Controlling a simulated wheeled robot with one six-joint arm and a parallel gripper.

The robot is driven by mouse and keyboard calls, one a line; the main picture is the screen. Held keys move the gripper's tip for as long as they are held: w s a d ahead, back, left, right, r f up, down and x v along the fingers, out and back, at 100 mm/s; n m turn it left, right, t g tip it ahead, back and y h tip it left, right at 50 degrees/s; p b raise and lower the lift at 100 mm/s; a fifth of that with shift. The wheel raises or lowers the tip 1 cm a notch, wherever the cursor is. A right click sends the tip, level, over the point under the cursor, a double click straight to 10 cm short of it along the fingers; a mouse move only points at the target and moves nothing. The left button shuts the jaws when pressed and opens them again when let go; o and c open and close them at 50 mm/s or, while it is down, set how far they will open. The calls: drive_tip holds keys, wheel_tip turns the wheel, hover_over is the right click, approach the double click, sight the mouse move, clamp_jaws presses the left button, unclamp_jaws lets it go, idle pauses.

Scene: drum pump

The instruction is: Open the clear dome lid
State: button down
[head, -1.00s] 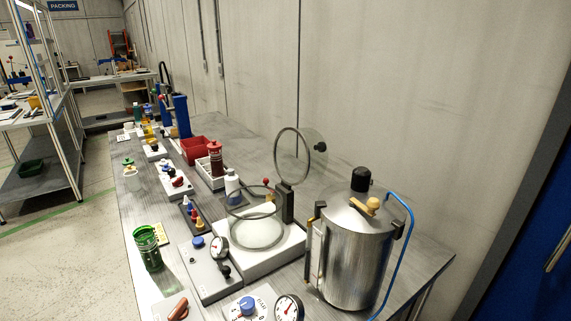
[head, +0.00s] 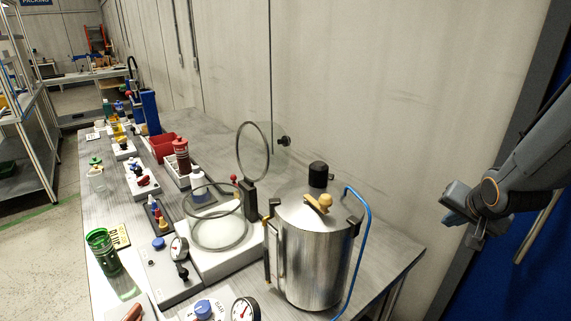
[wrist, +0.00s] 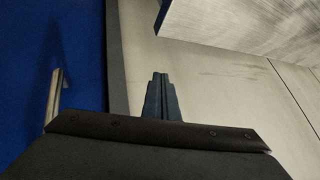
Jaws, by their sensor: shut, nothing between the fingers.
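The clear dome lid (head: 262,152) stands tipped up on its hinge post (head: 248,198), its dark rim (head: 240,158) near vertical and a black knob (head: 284,141) on its far side. Its white base (head: 214,258) lies below, with another dark ring (head: 193,222) over it. The lid stands open. My gripper (head: 476,240) is at the right, well away from the lid, beside the blue door. In the wrist view my gripper (wrist: 160,78) has its fingers together with nothing between them. The lid is not in the wrist view.
A steel drum (head: 312,255) with a black cap, wooden handle and blue hose (head: 366,230) stands right of the lid. Gauges, a green cup (head: 101,247), bottles and a red bin (head: 163,146) crowd the bench's left. The bench's right end (head: 400,252) is clear.

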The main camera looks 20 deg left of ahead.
drive_tip(key=w+a+m+t+y, duration=0.1)
drive_tip(key=w+a+y, duration=0.25)
drive_tip(key=a, duration=0.35)
drive_tip(key=w+a+r+m+t+y+b, duration=0.1)
drive_tip(key=w+a+y, duration=0.25)
drive_tip(key=a, duration=0.35)
drive_tip(key=w+a+m+t+y, duration=0.1)
drive_tip(key=w+a+y, duration=0.1)
drive_tip(key=w+a, duration=0.4)
drive_tip(key=s+a+r+g+y+p, duration=0.1)
drive_tip(key=s+a+g+y, duration=0.2)
drive_tip(key=a, duration=0.5)
drive_tip(key=s+a+r+g+y+p, duration=0.2)
drive_tip(key=s+a, duration=0.3)
drive_tip(key=a, duration=0.3)
drive_tip(key=s+a+r+m+g+y+p, duration=0.1)
drive_tip(key=s+a+g+y, duration=0.2)
drive_tip(key=a, duration=0.6)
drive_tip(key=shift+s+r+g+y, duration=0.35)
drive_tip(key=shift+s+y, duration=0.45)
drive_tip(key=shift+y, duration=0.3)
